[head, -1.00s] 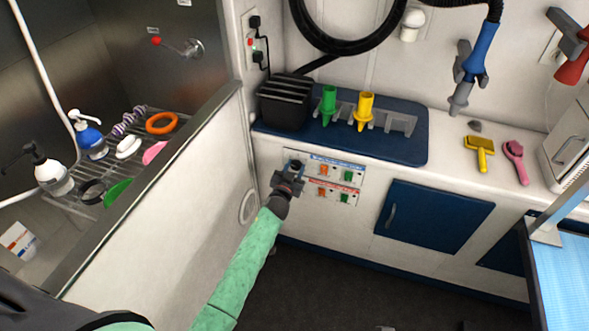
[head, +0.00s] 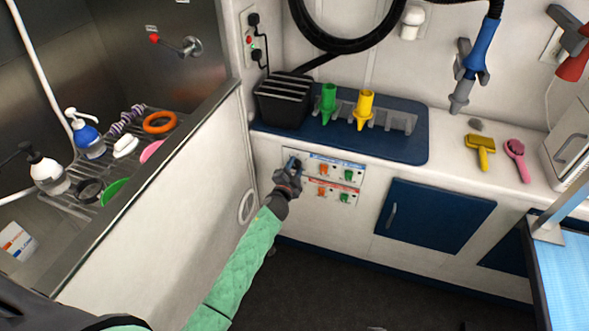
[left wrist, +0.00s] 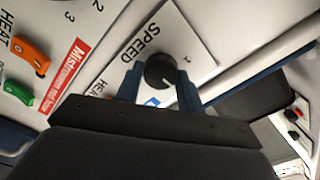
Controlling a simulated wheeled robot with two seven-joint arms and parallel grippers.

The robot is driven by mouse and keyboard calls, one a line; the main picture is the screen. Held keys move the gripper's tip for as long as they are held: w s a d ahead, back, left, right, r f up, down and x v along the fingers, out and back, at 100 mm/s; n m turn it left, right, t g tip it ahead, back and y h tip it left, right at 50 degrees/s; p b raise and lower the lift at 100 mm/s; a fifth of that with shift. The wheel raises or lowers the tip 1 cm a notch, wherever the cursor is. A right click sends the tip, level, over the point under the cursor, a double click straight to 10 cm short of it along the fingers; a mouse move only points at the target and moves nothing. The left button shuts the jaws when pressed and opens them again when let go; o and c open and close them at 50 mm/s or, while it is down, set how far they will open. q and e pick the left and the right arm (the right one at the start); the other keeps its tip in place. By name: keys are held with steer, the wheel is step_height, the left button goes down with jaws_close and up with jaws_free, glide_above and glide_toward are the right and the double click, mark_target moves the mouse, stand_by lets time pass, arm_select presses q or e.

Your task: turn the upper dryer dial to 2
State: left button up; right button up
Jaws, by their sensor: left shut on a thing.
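The dryer control panel (head: 337,170) is on the white cabinet front below the counter. It has an upper row with a blue label and a lower row with a red label. In the left wrist view the black upper dial (left wrist: 160,71), beside the word SPEED and near the blue label, sits between the blue fingertips of my left gripper (left wrist: 158,82), which is shut on it. A light mark shows on the dial's edge. In the head view my left gripper (head: 293,170) is at the panel's left end and hides the dials. My right gripper is out of view.
Orange and green switches (head: 323,169) sit just right of my left gripper. A tub wall (head: 160,225) stands close on the left. Above is the counter with a blue mat (head: 415,151), green and yellow nozzles and a black box (head: 283,105). A blue cabinet door (head: 433,215) is to the right.

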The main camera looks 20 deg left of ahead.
arm_select(q)
steer(key=shift+m, duration=0.3)
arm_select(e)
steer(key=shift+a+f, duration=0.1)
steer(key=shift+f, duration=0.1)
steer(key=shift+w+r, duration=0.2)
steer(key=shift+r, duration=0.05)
arm_select(q)
steer(key=o, duration=1)
steer(key=shift+c, duration=0.2)
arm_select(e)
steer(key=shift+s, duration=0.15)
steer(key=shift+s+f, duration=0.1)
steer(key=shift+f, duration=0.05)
arm_select(q)
steer(key=shift+s+f, duration=0.15)
steer(key=shift+s, duration=0.4)
steer(key=s+b, duration=0.1)
steer(key=s, duration=0.5)
steer(key=shift+s, duration=0.35)
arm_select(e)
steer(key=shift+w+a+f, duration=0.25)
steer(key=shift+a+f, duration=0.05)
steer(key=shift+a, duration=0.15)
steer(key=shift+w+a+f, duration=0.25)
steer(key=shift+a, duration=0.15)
